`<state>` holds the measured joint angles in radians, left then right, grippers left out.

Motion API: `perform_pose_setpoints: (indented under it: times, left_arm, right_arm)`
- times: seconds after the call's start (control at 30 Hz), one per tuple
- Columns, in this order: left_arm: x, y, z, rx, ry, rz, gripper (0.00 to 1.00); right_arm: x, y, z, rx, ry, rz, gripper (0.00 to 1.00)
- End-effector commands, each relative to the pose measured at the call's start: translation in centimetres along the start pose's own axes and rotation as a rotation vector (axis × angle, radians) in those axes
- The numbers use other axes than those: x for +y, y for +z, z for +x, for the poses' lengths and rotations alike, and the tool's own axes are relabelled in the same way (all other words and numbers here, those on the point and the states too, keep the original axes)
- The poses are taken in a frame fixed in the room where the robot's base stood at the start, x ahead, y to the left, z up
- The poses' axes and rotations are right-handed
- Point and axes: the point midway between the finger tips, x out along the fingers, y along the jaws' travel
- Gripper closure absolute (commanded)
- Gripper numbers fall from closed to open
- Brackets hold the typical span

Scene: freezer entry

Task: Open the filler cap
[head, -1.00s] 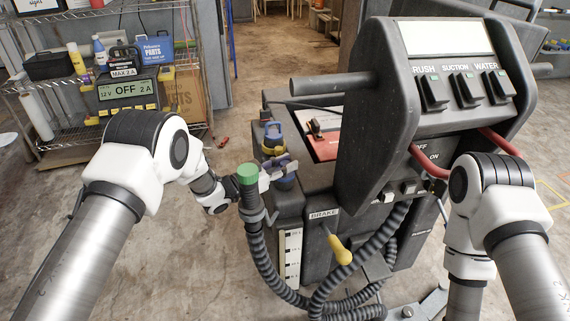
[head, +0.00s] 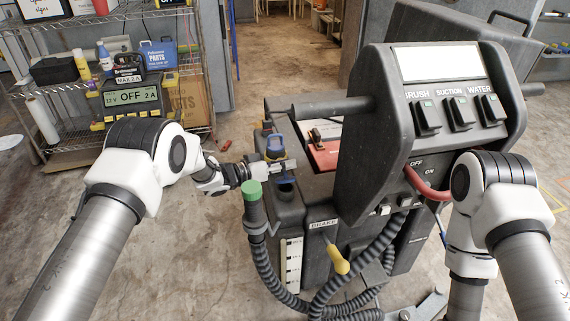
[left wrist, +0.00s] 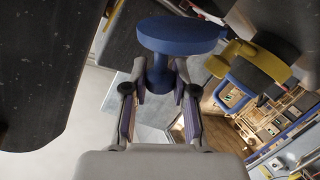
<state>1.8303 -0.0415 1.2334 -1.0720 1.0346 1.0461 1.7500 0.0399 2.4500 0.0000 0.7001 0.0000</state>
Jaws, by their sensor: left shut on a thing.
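The grey floor machine (head: 425,130) stands ahead. In the left wrist view, a round blue filler cap (left wrist: 180,35) sits on a narrow stem between the two fingers of my left gripper (left wrist: 160,85), which is shut on it. In the head view, my left gripper (head: 277,166) is over the machine's left rear corner. A dark round opening (head: 285,185) shows just below it, and the cap appears lifted off it. The cap is hard to tell from the blue and yellow part (head: 272,143) behind it. My right arm shows at the right, but its gripper is hidden.
A ribbed hose with a green end (head: 252,191) stands close beside the opening. A yellow brake lever (head: 338,260) and the control console (head: 440,62) are to the right. A wire shelf (head: 60,165) with a charger stands behind left. Concrete floor is clear between.

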Motion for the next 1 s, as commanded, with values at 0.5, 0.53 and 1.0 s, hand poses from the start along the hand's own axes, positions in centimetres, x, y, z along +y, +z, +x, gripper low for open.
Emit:
perform_pose_setpoints:
  times: [0.5,0.53,1.0]
  left_arm:
    - [-0.36,-0.29,0.14,-0.029,0.0,-0.069,1.0]
    - [-0.36,-0.29,0.14,-0.028,0.0,-0.069,1.0]
    - [-0.34,-0.32,0.09,-0.028,0.0,-0.068,0.48]
  right_arm:
    - [0.0,0.0,-0.49,0.0,0.0,0.0,0.6]
    - [0.0,0.0,-0.49,0.0,0.0,0.0,0.6]
    - [0.0,0.0,-0.5,0.0,0.0,0.0,0.6]
